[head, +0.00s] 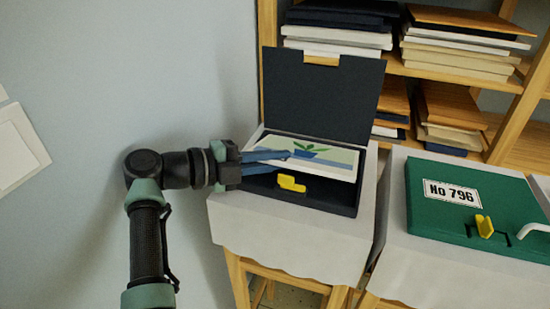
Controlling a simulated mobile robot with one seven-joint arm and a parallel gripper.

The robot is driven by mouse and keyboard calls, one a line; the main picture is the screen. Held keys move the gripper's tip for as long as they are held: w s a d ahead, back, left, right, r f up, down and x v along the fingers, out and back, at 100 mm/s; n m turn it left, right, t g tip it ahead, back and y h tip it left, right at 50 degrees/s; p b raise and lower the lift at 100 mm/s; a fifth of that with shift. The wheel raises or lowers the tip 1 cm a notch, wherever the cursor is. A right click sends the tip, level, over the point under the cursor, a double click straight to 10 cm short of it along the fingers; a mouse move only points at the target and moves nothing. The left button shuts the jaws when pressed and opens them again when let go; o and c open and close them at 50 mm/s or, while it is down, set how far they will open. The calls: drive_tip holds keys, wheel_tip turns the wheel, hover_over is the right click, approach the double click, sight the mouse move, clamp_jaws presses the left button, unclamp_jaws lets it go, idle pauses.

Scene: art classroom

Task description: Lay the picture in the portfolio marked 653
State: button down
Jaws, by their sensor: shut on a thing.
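The picture (335,160), a light sheet with a green plant and blue shapes, is tilted over the tray of an open dark portfolio (325,200) on the left stand. The raised lid (325,90) stands upright behind it, and no number shows on this portfolio. My gripper (285,158) reaches in from the left, its blue fingers shut on the picture. Whether the picture touches the tray floor I cannot tell. A closed green portfolio (450,215) on the right stand carries a label (452,194) reading NO 796.
Wooden shelves (460,80) with stacked boards stand behind. A narrow gap separates the cloth-covered stands. The wall is close on the left.

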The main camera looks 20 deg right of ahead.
idle(0.9)
drive_tip(key=c, duration=0.8)
unclamp_jaws()
drive_tip(key=shift+c, duration=0.2)
wheel_tip(320, 180, up, 10)
drive_tip(key=shift+f+p, duration=0.2)
drive_tip(key=shift+p, duration=0.45)
drive_tip(key=shift+r, duration=0.25)
